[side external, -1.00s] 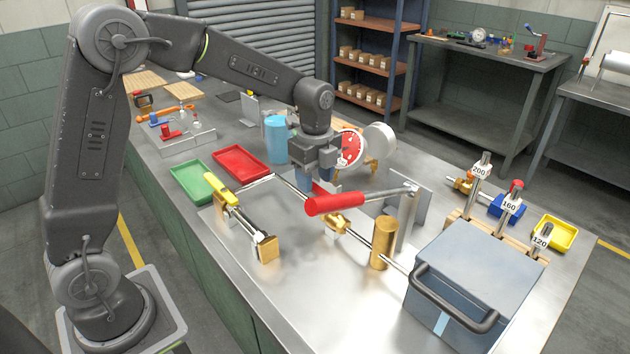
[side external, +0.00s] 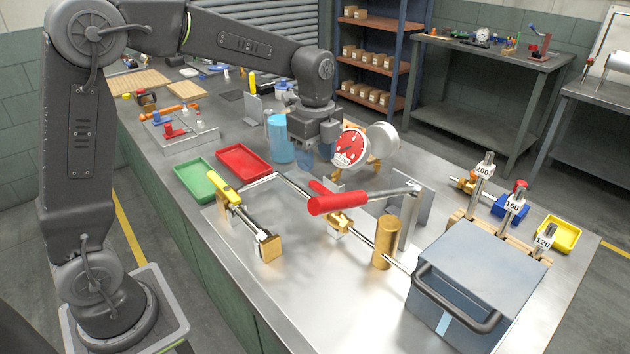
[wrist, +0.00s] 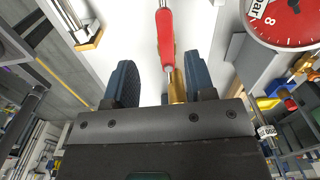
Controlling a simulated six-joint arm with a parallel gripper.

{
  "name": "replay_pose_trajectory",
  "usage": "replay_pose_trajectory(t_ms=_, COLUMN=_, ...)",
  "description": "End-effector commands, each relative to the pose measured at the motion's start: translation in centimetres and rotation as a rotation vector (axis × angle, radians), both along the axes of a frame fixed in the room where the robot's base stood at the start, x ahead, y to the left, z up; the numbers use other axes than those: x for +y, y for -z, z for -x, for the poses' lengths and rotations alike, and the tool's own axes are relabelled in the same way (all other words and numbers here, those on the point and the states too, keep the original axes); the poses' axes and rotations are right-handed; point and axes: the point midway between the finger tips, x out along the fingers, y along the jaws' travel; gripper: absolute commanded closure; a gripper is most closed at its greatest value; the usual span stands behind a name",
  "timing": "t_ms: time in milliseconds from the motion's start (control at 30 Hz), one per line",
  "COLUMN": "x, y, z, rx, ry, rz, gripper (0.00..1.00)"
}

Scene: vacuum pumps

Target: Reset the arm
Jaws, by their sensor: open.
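My gripper (side external: 306,156) hangs from the arm above the bench, near the red tray and left of the red gauge. In the wrist view my gripper (wrist: 158,85) shows two dark blue fingers spread apart with nothing held between them. A red-handled lever (side external: 338,204) lies beyond the fingers, lower and apart from them; its red handle (wrist: 165,40) also shows in the wrist view between the fingers. A red dial gauge (side external: 349,147) stands to the right of the gripper. It appears large at the top right of the wrist view (wrist: 285,18).
A green tray (side external: 193,181) and red tray (side external: 243,161) lie left of the gripper. A blue cylinder (side external: 280,140) stands close behind it. A yellow-handled tool (side external: 225,187), brass cylinder (side external: 386,243) and grey box (side external: 478,270) occupy the front bench. Bare metal bench lies at front centre.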

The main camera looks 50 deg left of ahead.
Motion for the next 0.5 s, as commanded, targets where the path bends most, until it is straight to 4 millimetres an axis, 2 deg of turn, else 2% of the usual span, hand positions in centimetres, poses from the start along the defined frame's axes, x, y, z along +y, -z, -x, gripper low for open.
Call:
replay_pose_trajectory(t_ms=167, x=-0.9, y=-3.3, z=4.3, rx=-0.097, ry=-0.269, rz=0.012, gripper=0.50)
replay_pose_trajectory(t_ms=300, x=-1.6, y=-5.2, z=8.9, rx=-0.189, ry=-0.566, rz=0.057, gripper=0.50)
replay_pose_trajectory(t_ms=500, x=-2.5, y=-5.9, z=15.4, rx=-0.303, ry=-0.983, rz=0.173, gripper=0.50)
